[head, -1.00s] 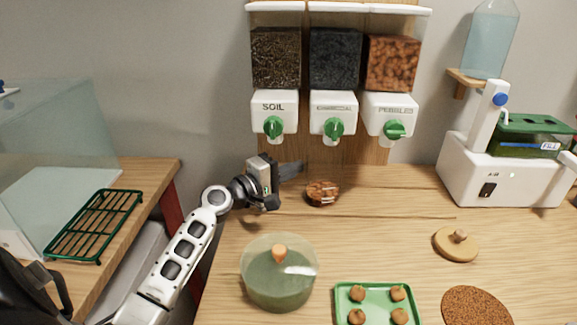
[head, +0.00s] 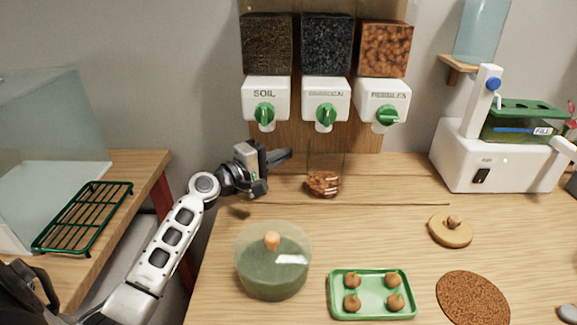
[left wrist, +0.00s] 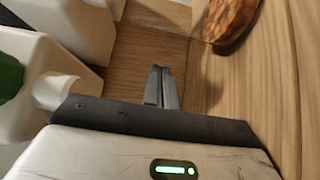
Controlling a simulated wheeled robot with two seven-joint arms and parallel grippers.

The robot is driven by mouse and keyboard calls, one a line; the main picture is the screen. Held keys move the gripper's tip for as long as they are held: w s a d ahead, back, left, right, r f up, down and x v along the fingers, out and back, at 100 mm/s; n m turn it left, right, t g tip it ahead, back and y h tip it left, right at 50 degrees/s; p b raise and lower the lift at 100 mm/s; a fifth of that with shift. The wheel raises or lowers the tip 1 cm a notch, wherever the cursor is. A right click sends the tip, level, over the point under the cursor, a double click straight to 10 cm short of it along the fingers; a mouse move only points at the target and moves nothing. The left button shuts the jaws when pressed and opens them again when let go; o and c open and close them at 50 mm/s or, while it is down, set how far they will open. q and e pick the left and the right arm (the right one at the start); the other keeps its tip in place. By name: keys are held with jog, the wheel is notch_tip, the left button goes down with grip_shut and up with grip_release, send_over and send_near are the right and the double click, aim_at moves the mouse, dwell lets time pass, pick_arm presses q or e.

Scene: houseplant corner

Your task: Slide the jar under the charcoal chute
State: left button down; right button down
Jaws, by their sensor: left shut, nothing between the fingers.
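The clear glass jar (head: 325,178) stands upright on the table with brown pebbles in its bottom. In the head view it lines up below the middle chute, the charcoal chute (head: 326,108), whose bin holds black lumps. I cannot tell whether it is exactly underneath in depth. My left gripper (head: 288,155) is shut and empty, just left of the jar, with a small gap seen between them. In the left wrist view its shut fingers (left wrist: 160,88) point over bare wood, and the pebble-filled jar bottom (left wrist: 230,18) shows at top right. My right gripper is out of view.
The soil chute (head: 265,100) and pebbles chute (head: 383,102) flank the charcoal one. A green round lidded container (head: 272,275), a green tray (head: 338,307), a wooden lid (head: 450,236) and a cork mat (head: 472,298) lie nearer. A white machine (head: 460,165) stands right.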

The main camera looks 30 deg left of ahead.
pick_arm(q)
jog(key=v, duration=0.6)
jog(key=b+v, duration=0.1)
jog(key=v, duration=0.3)
jog(key=shift+a, duration=0.3)
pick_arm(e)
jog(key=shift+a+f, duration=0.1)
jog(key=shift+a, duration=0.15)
